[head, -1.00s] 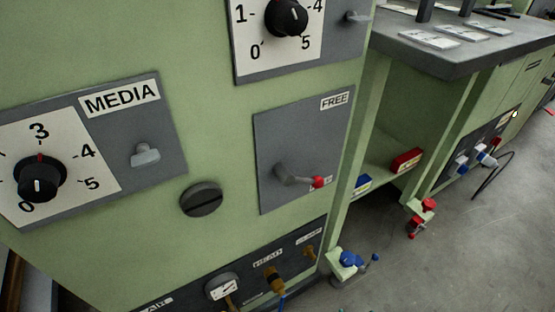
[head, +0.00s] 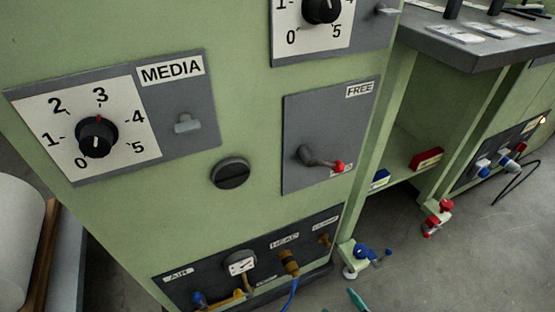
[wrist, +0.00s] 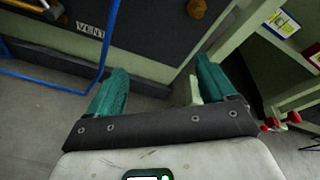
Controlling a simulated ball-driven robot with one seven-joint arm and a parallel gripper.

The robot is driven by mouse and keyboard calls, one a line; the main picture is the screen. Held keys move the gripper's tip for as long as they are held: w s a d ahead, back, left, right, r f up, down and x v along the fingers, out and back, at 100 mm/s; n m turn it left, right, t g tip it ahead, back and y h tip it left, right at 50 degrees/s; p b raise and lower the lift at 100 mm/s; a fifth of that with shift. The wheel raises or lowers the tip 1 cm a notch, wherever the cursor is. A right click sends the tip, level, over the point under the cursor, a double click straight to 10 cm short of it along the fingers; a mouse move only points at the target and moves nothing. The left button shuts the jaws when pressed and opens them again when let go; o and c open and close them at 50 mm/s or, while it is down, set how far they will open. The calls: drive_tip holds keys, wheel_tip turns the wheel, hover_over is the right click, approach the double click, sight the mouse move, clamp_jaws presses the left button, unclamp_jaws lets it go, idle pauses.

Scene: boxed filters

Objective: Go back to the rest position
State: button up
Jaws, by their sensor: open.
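My gripper (wrist: 160,75) shows in the wrist view with its two teal fingers spread apart and nothing between them. It hangs low, in front of the dark lower panel marked VENT (wrist: 92,30) and above the grey floor. In the head view only a teal tip (head: 357,300) shows at the bottom edge, right of the blue hose; the rest of the gripper is out of that view. The green cabinet (head: 130,220) stands in front of me, with a MEDIA dial (head: 97,137) and a FREE lever (head: 320,160) with a red knob.
A blue hose (wrist: 55,88) loops close to the left finger. A red box (head: 427,158) and a blue-white box (head: 379,180) sit on a low shelf. Caster wheels with red and blue levers stand at right. Grey floor (head: 430,275) is open at lower right.

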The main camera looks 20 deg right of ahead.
drive_tip(key=s+a+r+n+g+y, duration=0.3)
drive_tip(key=a+n+g+y, duration=0.45)
drive_tip(key=n, duration=1.15)
drive_tip(key=s+d+r+n+g+h+p, duration=0.1)
drive_tip(key=s+d+r+n+g+h, duration=0.65)
drive_tip(key=r+n, duration=0.25)
wheel_tip(320, 180, up, 32)
drive_tip(key=t+p, duration=0.1)
drive_tip(key=p, duration=3.1)
drive_tip(key=shift+d+f, duration=0.25)
drive_tip(key=shift+d, duration=0.15)
drive_tip(key=shift+s, duration=0.1)
